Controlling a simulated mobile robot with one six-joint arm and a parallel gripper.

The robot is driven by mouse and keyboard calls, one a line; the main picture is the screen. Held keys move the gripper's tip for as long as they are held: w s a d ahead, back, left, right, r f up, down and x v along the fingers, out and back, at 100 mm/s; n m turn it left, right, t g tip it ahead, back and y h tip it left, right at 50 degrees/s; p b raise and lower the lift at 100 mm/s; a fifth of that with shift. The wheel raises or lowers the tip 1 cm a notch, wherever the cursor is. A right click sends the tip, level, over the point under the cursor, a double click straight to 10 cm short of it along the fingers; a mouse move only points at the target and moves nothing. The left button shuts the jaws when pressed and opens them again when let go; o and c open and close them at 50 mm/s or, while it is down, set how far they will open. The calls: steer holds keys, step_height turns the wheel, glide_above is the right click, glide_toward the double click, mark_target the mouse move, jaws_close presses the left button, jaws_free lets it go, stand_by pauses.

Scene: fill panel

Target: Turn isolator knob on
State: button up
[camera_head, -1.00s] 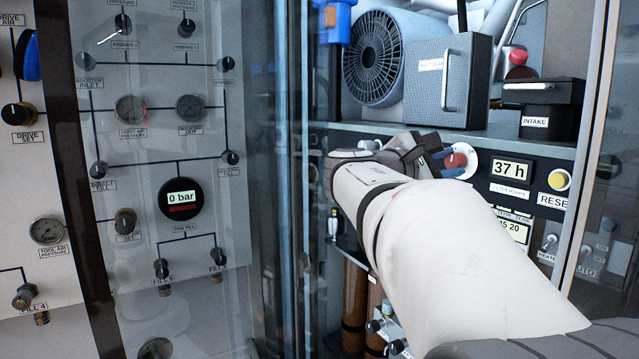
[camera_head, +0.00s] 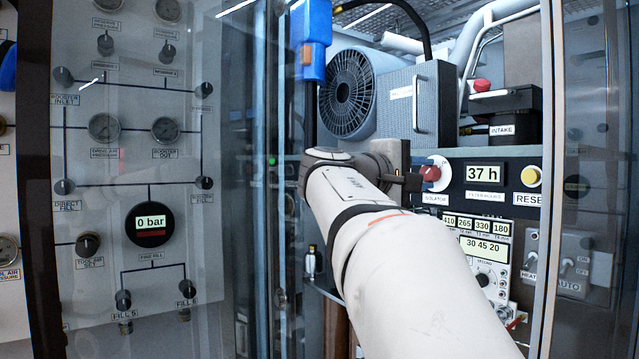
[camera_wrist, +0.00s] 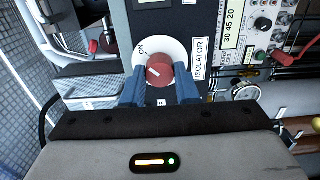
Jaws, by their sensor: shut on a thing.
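The isolator knob (camera_wrist: 159,71) is red with a white pointer mark and sits on a round white plate (camera_wrist: 174,46) marked "ON". An "ISOLATOR" label (camera_wrist: 200,59) is beside the plate. In the wrist view my gripper (camera_wrist: 160,83) has its two blue fingers on either side of the knob, shut on it. The pointer mark slants and does not line up plainly with "ON". In the head view the red knob (camera_head: 430,173) shows at the end of my arm, and my gripper (camera_head: 412,181) reaches it from the left, its fingers partly hidden.
An hours display (camera_head: 485,173) reading 37 h and a yellow reset button (camera_head: 531,176) are right of the knob. A grey shelf edge runs above. A fan (camera_head: 350,92) and a box with a handle (camera_head: 411,103) stand on it. A glass door (camera_head: 232,200) is at left.

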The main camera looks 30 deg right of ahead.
stand_by(0.5)
steer(key=o, duration=1)
steer(key=shift+c, duration=0.2)
steer(key=shift+a, duration=0.1)
steer(key=a, duration=0.7)
steer(key=shift+s+a, duration=0.3)
steer(key=shift+s, duration=0.05)
